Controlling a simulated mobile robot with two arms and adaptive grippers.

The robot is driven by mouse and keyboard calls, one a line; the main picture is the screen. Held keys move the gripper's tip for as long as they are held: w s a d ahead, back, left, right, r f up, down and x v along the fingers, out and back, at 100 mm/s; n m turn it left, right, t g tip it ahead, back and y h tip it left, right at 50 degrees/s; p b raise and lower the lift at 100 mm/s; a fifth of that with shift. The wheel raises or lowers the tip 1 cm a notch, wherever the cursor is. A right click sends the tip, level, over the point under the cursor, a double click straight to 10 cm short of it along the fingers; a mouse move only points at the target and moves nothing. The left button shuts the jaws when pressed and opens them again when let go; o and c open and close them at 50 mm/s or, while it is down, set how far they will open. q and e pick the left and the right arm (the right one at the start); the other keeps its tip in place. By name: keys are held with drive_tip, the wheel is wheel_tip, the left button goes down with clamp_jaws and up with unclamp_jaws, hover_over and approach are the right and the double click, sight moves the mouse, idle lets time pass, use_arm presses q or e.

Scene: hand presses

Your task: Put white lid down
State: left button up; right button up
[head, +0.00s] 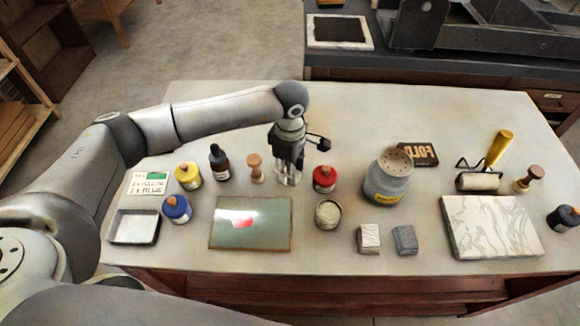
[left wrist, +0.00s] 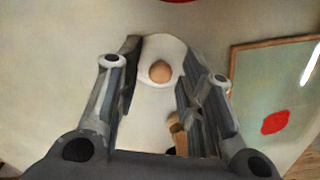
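The white lid (left wrist: 148,99) is a pale disc with a round wooden knob on top. In the left wrist view it sits between the two fingers of my left gripper (left wrist: 158,80), which touch it at both sides. In the head view my left gripper (head: 288,182) points down low over the table, between a wooden-handled tool and the red jar. Its fingers mostly hide the lid there. An open round tin (head: 328,214) with pale contents stands in front and to the right of the gripper. My right gripper is not in view.
The red jar (head: 324,179) stands close right of the gripper, the wooden-handled tool (head: 255,168) close left. A green board (head: 225,236) lies in front. A grey jar (head: 387,182) with a perforated top stands further right. Free table lies behind the gripper.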

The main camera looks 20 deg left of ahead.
use_arm(q)
drive_tip(key=shift+r, duration=0.2)
wheel_tip(320, 180, up, 12)
drive_tip(key=b, duration=0.1)
idle(0.4)
idle(0.4)
